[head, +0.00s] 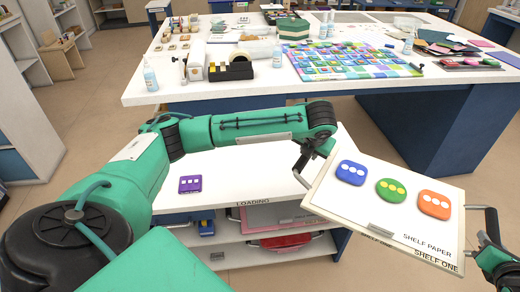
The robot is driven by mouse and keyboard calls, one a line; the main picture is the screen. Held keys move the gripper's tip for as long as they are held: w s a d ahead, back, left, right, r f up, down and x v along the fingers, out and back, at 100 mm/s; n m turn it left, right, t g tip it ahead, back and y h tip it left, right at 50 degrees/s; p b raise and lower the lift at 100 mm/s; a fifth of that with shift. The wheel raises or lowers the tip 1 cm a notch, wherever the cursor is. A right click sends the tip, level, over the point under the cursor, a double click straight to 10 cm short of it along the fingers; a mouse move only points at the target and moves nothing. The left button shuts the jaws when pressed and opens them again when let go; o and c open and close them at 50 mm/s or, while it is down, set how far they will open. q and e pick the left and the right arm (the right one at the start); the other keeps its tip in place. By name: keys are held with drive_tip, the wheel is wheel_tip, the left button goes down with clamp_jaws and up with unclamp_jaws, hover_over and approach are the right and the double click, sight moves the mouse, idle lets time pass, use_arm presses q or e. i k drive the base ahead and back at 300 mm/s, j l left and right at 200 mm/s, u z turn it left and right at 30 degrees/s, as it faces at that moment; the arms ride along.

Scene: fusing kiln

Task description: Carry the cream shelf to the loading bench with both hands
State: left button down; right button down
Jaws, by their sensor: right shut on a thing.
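The cream shelf (335,207), marked SHELF ONE, is raised at the right, with its left part over the right end of the loading bench (240,172). It looks tilted in the picture. A blue piece (352,172), a green piece (391,190) and an orange piece (434,204) lie on its shelf paper. My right gripper (474,222) is shut on the shelf's right edge. My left gripper (303,168) is at the shelf's left edge; its fingertips are partly hidden, so its grip is unclear.
A purple piece (190,184) lies on the left of the loading bench, whose middle is clear. Under it are shelves with a red item (285,242). Behind stands a large worktable (180,92) with a colourful mosaic panel (345,62), a tape dispenser (232,67) and bottles.

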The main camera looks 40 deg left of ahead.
sight(284, 160)
drive_tip(key=i+u, duration=0.1)
drive_tip(key=i, duration=0.8)
drive_tip(key=u, duration=1.2)
drive_tip(key=l, duration=0.1)
